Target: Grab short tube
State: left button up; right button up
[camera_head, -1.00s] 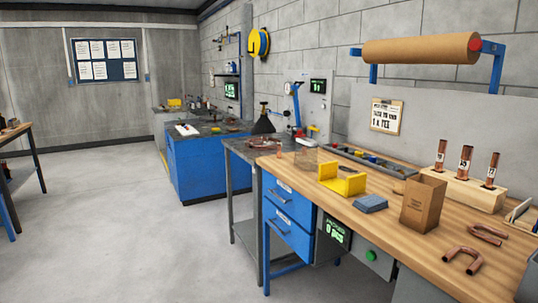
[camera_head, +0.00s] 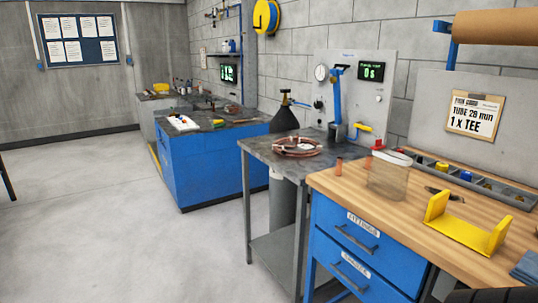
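A short copper tube (camera_head: 338,166) stands upright at the far left corner of the wooden workbench (camera_head: 340,182). It is small in the view, just left of a clear, light-rimmed container (camera_head: 388,180). Neither of my grippers shows. A dark shape cut off at the bottom right edge may be part of my arm, but I cannot tell.
A yellow U-shaped holder (camera_head: 463,232) and a grey parts tray (camera_head: 470,182) are on the workbench. A copper coil (camera_head: 297,146) lies on the grey metal table (camera_head: 265,150) beside it. Blue drawers (camera_head: 350,240) face the open floor (camera_head: 120,230) at left.

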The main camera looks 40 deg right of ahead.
aim_at(338, 160)
jog(key=z, duration=0.45)
jog(key=i, duration=1.25)
jog(key=z, duration=0.95)
